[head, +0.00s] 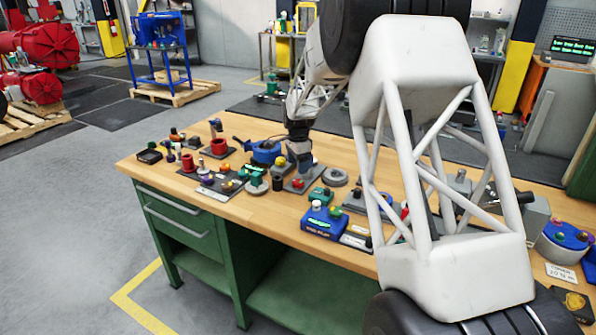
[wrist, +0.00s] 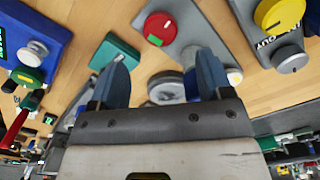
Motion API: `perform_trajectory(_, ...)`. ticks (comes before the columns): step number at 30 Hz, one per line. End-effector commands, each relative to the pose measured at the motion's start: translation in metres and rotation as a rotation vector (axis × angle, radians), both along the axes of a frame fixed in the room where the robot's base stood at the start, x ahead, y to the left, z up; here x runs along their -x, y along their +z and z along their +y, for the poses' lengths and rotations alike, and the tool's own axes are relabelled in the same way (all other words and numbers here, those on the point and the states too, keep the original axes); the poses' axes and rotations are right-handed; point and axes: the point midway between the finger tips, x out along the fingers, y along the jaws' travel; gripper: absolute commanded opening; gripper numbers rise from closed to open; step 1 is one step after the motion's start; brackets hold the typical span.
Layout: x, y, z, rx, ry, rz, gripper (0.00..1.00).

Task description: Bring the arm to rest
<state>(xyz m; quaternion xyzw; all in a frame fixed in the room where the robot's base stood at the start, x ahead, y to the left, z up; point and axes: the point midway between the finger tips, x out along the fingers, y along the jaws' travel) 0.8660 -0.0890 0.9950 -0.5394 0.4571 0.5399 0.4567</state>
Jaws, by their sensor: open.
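My gripper (head: 299,158) is low over the middle of the wooden workbench (head: 250,212), pointing down among small devices. In the wrist view its two blue fingers (wrist: 160,82) stand apart, with no object held between them. A grey round part (wrist: 167,88) shows beyond the gap; I cannot tell its distance from the fingers. A red knob on a grey plate (wrist: 160,27) lies ahead of the fingers. My white lattice arm link covers much of the right side of the bench in the head view.
Close around the gripper are a blue round device (head: 265,152), a grey ring (head: 335,177) and a green box (head: 320,196). A blue box with a display (head: 323,223) is near the front edge. The air above the bench's left end looks clear.

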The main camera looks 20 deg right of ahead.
Motion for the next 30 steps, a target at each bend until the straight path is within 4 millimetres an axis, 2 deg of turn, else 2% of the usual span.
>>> perform_trajectory(4, 0.000, 0.007, 0.000, 0.000, 0.000, -0.001, 0.72)
perform_trajectory(15, 0.000, 0.008, 0.000, 0.000, 0.001, -0.001, 0.72)
perform_trajectory(20, 0.006, 0.015, 0.002, 0.000, 0.018, -0.004, 0.72)
perform_trajectory(26, 0.031, 0.038, 0.009, 0.003, 0.088, -0.017, 0.72)
perform_trajectory(30, 0.060, 0.063, 0.016, 0.007, 0.169, -0.032, 0.72)
